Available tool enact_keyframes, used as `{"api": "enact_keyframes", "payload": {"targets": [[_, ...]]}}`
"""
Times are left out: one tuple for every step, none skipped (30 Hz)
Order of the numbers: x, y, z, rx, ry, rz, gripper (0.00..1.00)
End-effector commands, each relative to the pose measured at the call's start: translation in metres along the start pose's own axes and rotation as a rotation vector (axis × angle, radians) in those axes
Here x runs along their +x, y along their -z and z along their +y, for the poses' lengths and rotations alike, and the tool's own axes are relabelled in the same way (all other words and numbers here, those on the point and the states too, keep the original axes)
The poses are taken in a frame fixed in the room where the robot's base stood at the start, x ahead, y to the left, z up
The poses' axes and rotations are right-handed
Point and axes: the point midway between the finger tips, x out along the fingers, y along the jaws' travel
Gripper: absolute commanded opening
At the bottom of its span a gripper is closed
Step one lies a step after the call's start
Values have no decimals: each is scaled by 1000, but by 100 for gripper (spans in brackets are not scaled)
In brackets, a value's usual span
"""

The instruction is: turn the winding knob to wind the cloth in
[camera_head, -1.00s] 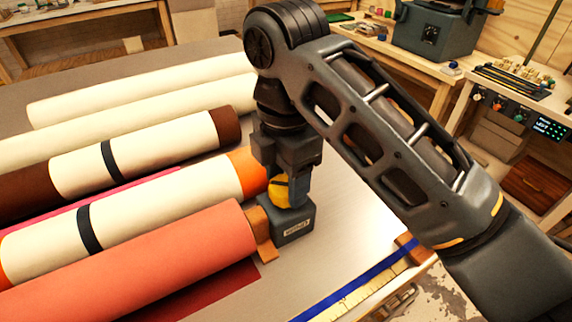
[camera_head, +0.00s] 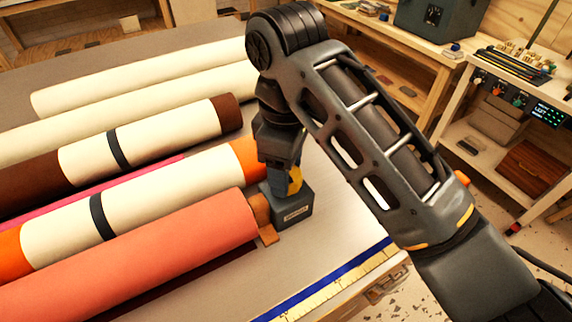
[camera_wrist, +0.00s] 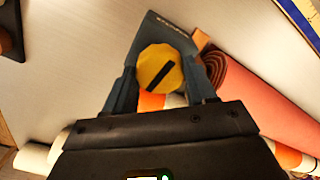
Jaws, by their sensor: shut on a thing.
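The yellow winding knob (camera_wrist: 160,68) with a black bar across its face is between my gripper's fingers in the wrist view. My gripper (camera_head: 285,186) is shut on it, with one finger on each side. In the head view the fingers hide most of the knob. The knob sits at the grey winder block (camera_head: 292,210), which has a small label. The coral cloth roll (camera_head: 130,255) lies in front, with a dark red cloth strip (camera_head: 215,265) flat beside it. The cream and orange roll (camera_head: 160,190) with a black band ends close behind the knob.
Brown-ended (camera_head: 105,150) and plain cream rolls (camera_head: 160,68) lie further back on the table. A blue strip and yellow ruler (camera_head: 335,283) run along the table's front edge. Bare tabletop lies right of the winder. Shelves with tools (camera_head: 512,68) stand at the right.

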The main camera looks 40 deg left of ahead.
Motion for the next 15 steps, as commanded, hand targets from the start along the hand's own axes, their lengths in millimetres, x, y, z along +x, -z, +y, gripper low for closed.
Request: {"api": "enact_keyframes", "payload": {"targets": [[0,0,0,45,0,-1,25],[0,0,0,73,-1,-1,25],[0,0,0,112,-1,-1,25],[0,0,0,140,-1,-1,25],[0,0,0,168,-1,-1,25],[0,0,0,207,-1,-1,25],[0,0,0,235,-1,-1,25],[0,0,0,263,-1,-1,25],[0,0,0,302,-1,-1,25],[0,0,0,330,-1,-1,25],[0,0,0,358,-1,-1,25],[0,0,0,397,-1,-1,25],[0,0,0,425,-1,-1,25],[0,0,0,453,-1,-1,25],[0,0,0,492,-1,-1,25]]}}
